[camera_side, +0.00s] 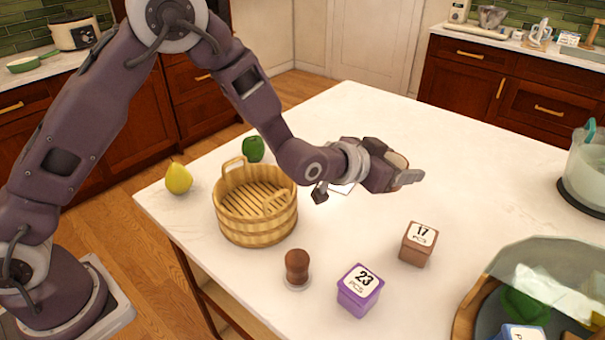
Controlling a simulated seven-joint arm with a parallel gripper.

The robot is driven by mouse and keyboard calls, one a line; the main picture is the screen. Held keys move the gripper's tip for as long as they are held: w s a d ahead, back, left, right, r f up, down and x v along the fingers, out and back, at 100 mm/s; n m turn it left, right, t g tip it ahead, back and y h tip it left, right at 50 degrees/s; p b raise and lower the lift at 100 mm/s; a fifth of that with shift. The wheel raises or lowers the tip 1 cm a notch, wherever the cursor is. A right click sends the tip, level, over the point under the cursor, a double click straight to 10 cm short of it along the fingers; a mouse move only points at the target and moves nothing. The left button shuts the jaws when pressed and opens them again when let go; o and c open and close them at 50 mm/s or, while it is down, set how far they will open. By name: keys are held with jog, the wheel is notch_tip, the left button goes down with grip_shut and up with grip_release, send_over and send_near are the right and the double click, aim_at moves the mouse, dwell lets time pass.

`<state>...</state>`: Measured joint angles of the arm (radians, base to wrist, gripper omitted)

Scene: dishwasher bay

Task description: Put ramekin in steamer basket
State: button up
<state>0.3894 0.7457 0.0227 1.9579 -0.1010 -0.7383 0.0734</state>
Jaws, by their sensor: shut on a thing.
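The steamer basket (256,222) is a round slatted wooden tub with a raised handle. It stands upright on the left part of the white counter, and the slatted floor I can see looks bare. My gripper (408,177) is above the counter, to the right of the basket and well apart from it. It is shut on a small tan-brown thing, probably the ramekin (398,160), of which only a bit shows. The gripper hides the rest, so its shape and tilt cannot be told. No other ramekin is visible.
A yellow pear (178,178) and a green pepper (253,149) lie near the basket. A brown stamp-like object (297,267), a purple box (359,291) and a brown box (417,244) stand in front. A glass-lidded pan (545,285) and a blender jug (588,165) are at right.

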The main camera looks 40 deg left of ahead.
jog(key=s+a+r+m+h, duration=0.2)
jog(key=s+a+r, duration=0.1)
jog(key=a+r, duration=0.45)
jog(key=s+a+r+m+g+h, duration=0.2)
jog(key=s+a, duration=0.6)
jog(key=s, duration=0.1)
jog(key=f, duration=0.3)
jog(key=s+f, duration=0.1)
jog(key=f, duration=0.6)
jog(key=shift+s+a, duration=0.15)
jog(key=shift+s, duration=0.05)
